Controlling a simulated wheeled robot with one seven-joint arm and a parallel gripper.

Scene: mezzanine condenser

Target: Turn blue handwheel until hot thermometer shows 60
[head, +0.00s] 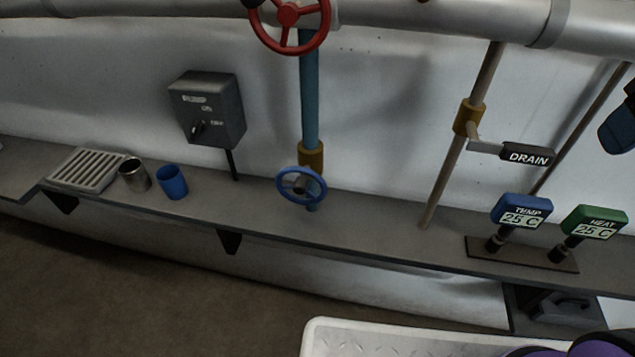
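The blue handwheel (301,186) is on the blue vertical pipe (309,95), just above the grey ledge, below a brass-coloured fitting (311,157). Its rim and spokes show, with nothing touching it. Two small displays stand at the right on a dark base plate (522,254): a blue one (521,211) labelled TEMP reading 25 C, and a green one (594,222) that seems labelled HEAT, also reading 25 C. I cannot read the word "hot" on either. My gripper is not in view.
A red handwheel (288,14) is higher on the blue pipe. A DRAIN lever (526,155) sticks out at the right. A grey switch box (208,109) is on the wall. A metal cup (135,174), blue cup (172,182) and grate (88,169) are on the ledge (385,234).

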